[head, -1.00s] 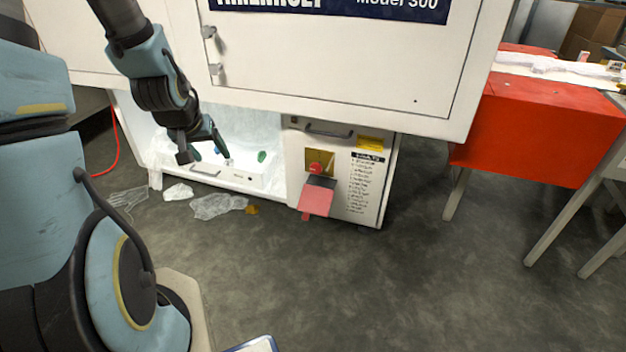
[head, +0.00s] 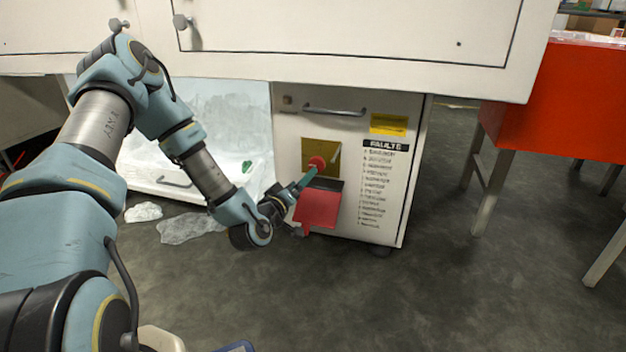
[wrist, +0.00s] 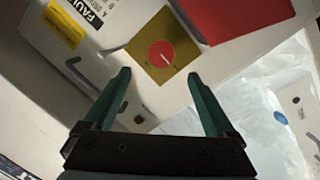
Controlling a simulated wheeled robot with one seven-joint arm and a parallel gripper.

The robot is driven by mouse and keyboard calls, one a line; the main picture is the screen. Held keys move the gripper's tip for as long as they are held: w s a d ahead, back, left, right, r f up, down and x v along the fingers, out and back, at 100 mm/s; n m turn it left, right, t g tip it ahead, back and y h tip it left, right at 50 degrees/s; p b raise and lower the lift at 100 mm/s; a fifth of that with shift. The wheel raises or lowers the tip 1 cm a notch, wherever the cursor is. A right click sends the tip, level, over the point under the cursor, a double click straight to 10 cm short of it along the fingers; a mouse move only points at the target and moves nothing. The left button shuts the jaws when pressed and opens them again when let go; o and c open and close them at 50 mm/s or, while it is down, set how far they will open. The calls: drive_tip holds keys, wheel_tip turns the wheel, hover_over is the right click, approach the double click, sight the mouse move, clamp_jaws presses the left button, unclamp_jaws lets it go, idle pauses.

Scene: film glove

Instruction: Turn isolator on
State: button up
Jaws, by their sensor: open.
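The isolator is a round red knob (head: 317,163) on a square yellow plate (head: 320,150), on the front of the white cabinet (head: 376,218). In the wrist view the knob (wrist: 161,54) faces me and carries a short white mark set at a slant. The yellow plate (wrist: 139,46) also shows there. My gripper (head: 306,180) is just in front of the plate, beside the knob's lower edge in the head view. In the wrist view its two fingers (wrist: 158,76) are open and empty. The knob appears just beyond and between the tips; I cannot tell the gap.
A red flap (head: 318,210) with a dark top juts out below the plate. A metal handle (head: 335,111) is above it. A large white housing (head: 350,70) overhangs the cabinet. Clear plastic (head: 190,226) lies on the floor at left. Open floor is in front.

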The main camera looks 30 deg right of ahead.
sight(316, 165)
drive_tip(key=shift+t, duration=0.3)
drive_tip(key=b+x, duration=0.1)
drive_tip(key=x, duration=0.4)
drive_tip(key=b+x, duration=0.2)
drive_tip(key=x, duration=0.4)
drive_tip(key=shift+w+d+f+b, duration=0.1)
drive_tip(key=shift+d+f+b, duration=0.05)
drive_tip(key=shift+f+b, duration=0.15)
drive_tip(key=shift+c, duration=0.2)
drive_tip(key=c, duration=1.3)
